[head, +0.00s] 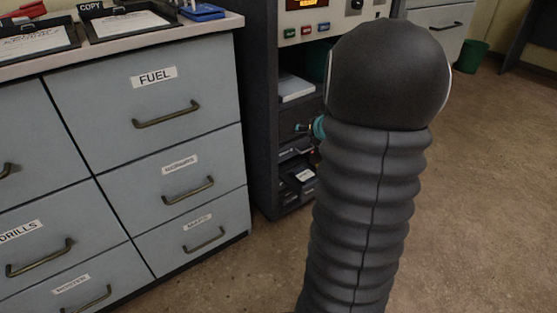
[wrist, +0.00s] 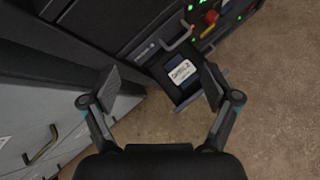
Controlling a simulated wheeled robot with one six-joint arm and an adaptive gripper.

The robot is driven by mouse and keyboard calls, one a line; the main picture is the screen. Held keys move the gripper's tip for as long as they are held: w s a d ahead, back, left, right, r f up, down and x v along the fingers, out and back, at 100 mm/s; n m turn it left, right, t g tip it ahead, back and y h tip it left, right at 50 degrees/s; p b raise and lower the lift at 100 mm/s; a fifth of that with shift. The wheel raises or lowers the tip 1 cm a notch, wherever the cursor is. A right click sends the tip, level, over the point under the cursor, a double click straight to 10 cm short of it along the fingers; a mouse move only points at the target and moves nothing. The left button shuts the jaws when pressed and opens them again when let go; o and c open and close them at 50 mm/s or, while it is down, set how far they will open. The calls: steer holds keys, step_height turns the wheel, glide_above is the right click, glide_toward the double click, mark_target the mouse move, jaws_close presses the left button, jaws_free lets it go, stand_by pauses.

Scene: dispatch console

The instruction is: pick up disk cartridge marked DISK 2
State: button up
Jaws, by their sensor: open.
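In the wrist view a dark disk cartridge (wrist: 183,88) with a white label lies at the low bay of the console. The label is small and blurred, though it seems to end in a 2. It also shows in the head view as a dark block with a pale label (head: 305,175). My gripper (wrist: 160,78) is open and empty in the wrist view. Its fingers stand on either side of the view, with the cartridge beyond them and nearer the right finger. In the head view my gripper is mostly hidden behind my arm; a small part (head: 310,128) shows at the console.
The dark console (head: 258,110) has shelves holding other items. A curved handle (wrist: 178,39) and coloured knobs (wrist: 211,17) lie near the cartridge. Grey drawer cabinets (head: 140,110) stand left. Open floor (head: 475,180) lies right, with a green bin (head: 472,56) behind.

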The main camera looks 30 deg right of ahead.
steer(key=s+d+f+n+g+y, duration=0.1)
steer(key=s+d+f+n+y, duration=0.1)
steer(key=f+n, duration=0.3)
steer(key=s+d+f+n+y, duration=0.2)
steer(key=f+n, duration=0.1)
steer(key=f, duration=0.4)
steer(key=b, duration=0.2)
glide_toward(305, 175)
steer(key=shift+w+a+f+n, duration=0.2)
steer(key=shift+w+f+n, duration=0.1)
steer(key=shift+w+f, duration=0.65)
steer(key=shift+x, duration=3.2)
steer(key=shift+d, duration=0.1)
steer(key=c, duration=1.4)
steer(key=shift+o, duration=0.2)
steer(key=shift+r, duration=0.1)
